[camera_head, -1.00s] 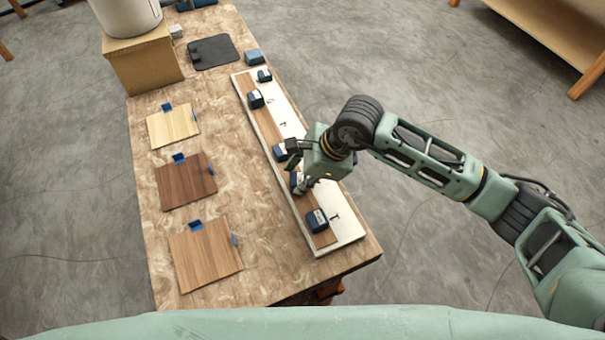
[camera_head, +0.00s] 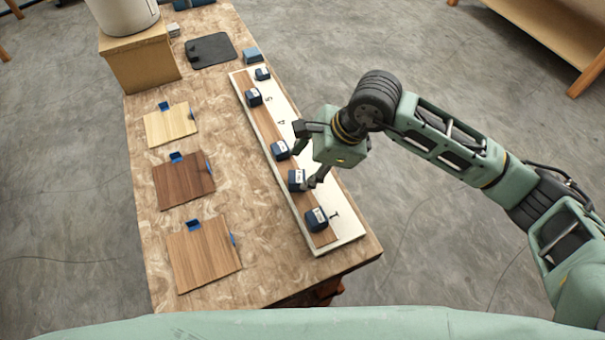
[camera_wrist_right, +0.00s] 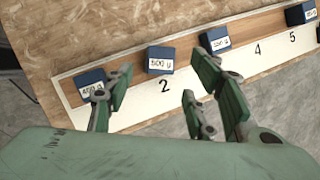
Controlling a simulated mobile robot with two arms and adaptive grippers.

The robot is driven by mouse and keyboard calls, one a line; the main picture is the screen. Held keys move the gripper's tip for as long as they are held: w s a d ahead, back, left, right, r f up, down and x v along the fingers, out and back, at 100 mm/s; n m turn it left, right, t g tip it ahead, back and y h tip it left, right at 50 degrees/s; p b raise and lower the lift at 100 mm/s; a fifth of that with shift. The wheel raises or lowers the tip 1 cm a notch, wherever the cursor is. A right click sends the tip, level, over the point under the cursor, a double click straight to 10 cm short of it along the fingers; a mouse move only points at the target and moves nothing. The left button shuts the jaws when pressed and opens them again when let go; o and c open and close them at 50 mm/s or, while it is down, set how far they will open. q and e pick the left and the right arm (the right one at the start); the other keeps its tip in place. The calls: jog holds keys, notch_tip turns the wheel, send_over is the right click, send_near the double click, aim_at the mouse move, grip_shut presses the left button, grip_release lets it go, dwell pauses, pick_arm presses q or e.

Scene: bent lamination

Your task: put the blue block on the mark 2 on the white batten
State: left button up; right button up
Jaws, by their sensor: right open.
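The white batten (camera_head: 340,236) lies along the table's right side, with a brown strip and printed numbers. A blue block (camera_head: 297,180) with a white label sits on the brown strip, at the mark 2 (camera_wrist_right: 164,85) in the wrist view. That block (camera_wrist_right: 160,60) reads "300 g" there. My right gripper (camera_head: 307,158) is open and empty over the batten. In the wrist view, its fingers (camera_wrist_right: 158,92) are spread to either side of the block and mark 2, apart from the block. The mark 2 is hidden by my gripper in the head view. My left gripper is not in view.
Other blue blocks stand on the batten: one near mark 1 (camera_head: 316,219), one near mark 3 (camera_head: 280,150), two at the far end. Another (camera_head: 252,55) is beyond it. Wooden panels (camera_head: 205,255) lie at left; a box (camera_head: 140,62) stands behind.

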jog(key=b+v, duration=0.1)
jog(key=v, duration=0.6)
